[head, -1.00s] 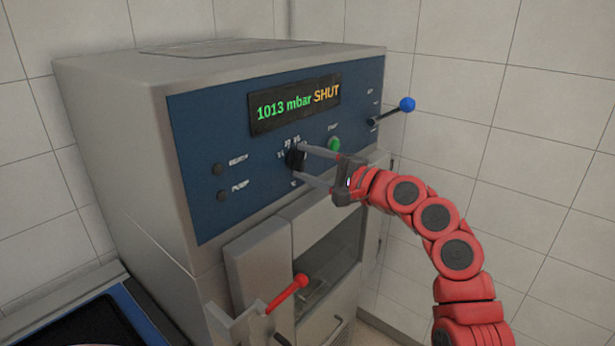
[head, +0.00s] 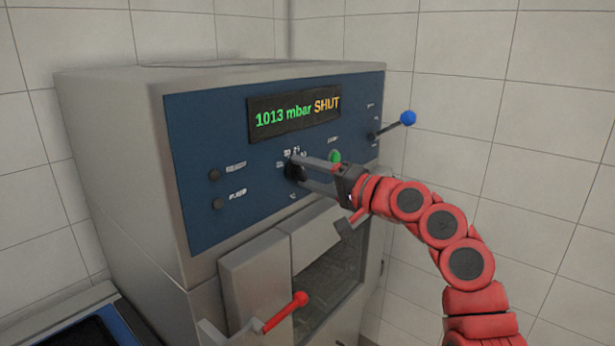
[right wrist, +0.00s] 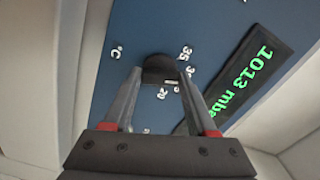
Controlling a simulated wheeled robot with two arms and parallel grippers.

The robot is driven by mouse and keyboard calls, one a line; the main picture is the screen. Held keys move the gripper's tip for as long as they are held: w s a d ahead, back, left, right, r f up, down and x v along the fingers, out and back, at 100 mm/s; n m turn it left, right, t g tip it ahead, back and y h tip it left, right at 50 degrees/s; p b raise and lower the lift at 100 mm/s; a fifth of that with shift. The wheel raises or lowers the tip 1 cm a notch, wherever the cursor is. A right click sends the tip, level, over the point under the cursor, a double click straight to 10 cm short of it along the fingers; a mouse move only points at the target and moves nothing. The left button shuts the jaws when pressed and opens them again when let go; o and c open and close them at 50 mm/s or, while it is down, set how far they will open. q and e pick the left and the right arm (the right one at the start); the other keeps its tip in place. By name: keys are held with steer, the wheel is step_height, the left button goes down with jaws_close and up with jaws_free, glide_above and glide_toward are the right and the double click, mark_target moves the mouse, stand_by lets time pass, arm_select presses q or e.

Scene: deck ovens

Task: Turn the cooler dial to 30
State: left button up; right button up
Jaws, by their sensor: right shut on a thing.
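The cooler dial (head: 293,169) is a black knob on the blue panel (head: 225,137), left of the green button (head: 334,157). In the right wrist view the dial (right wrist: 160,69) has white numbers around it, with 35 and 20 readable and others partly hidden. My right gripper (head: 298,172) is shut on the dial, one finger on each side. It also shows in the right wrist view (right wrist: 158,82). The dial's pointer cannot be made out clearly. My left gripper is not in view.
The display (head: 295,107) above reads 1013 mbar SHUT. A blue-knobbed lever (head: 407,118) sticks out right of the panel. A red-knobbed handle (head: 299,299) juts out below. Two small black buttons, one of them the pump button (head: 218,204), sit at the panel's left.

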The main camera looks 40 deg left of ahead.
steer(key=shift+f, duration=0.1)
stand_by(0.3)
steer(key=o, duration=1.4)
steer(key=shift+c, duration=0.2)
steer(key=shift+d, duration=0.1)
steer(key=shift+d, duration=0.3)
steer(key=s+d+b, duration=0.1)
steer(key=d+b, duration=0.2)
steer(key=d, duration=1.3)
steer(key=shift+s+d+b, duration=0.2)
steer(key=shift+d+b, duration=0.1)
steer(key=shift+b, duration=0.05)
